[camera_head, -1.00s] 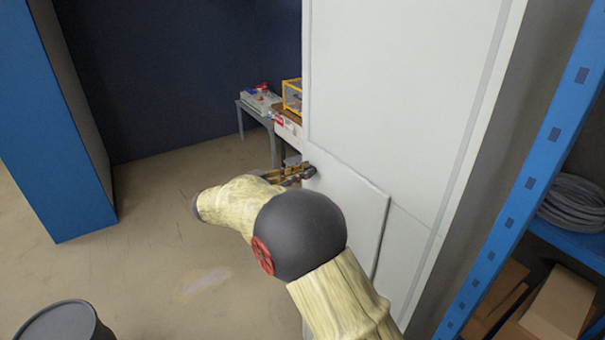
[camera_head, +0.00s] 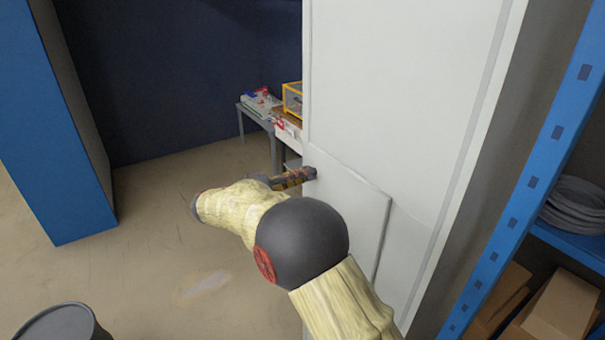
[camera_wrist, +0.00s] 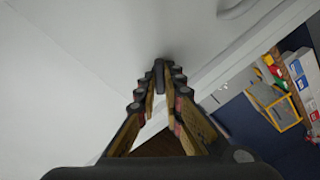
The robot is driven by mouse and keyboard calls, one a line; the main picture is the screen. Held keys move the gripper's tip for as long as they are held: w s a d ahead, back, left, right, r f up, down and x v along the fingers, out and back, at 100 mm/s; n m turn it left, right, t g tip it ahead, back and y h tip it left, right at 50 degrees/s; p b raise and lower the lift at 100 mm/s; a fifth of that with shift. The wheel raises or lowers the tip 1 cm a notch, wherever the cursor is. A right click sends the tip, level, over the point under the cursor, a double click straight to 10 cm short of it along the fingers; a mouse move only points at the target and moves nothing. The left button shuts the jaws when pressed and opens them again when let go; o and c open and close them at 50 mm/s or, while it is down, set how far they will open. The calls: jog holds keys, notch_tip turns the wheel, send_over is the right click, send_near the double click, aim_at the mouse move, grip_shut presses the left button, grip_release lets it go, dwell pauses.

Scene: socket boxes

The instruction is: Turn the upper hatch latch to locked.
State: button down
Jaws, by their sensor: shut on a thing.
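The hatch is a light grey panel (camera_head: 350,215) on the tall white cabinet (camera_head: 395,100). My gripper (camera_head: 312,174) is at the upper left corner of this panel in the head view. In the wrist view my gripper (camera_wrist: 160,88) has its two fingers closed in on a small dark upright latch (camera_wrist: 158,72) at the panel surface. The fingertips are on either side of the latch. In the head view the latch is hidden by the fingers. Its exact angle is hard to tell.
A small table (camera_head: 258,117) with boxes and a yellow-framed case (camera_head: 292,98) stands behind the cabinet's left edge. A blue shelf post (camera_head: 530,180) rises at right. A dark bin (camera_head: 62,325) is at lower left.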

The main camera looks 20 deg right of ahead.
jog(key=shift+w+f+n+p, duration=0.1)
jog(key=shift+n+p, duration=2.05)
jog(key=shift+n, duration=1.95)
jog(key=c, duration=1.9)
grip_release()
jog(key=shift+f, duration=0.1)
jog(key=v, duration=1.2)
jog(key=shift+a, duration=0.1)
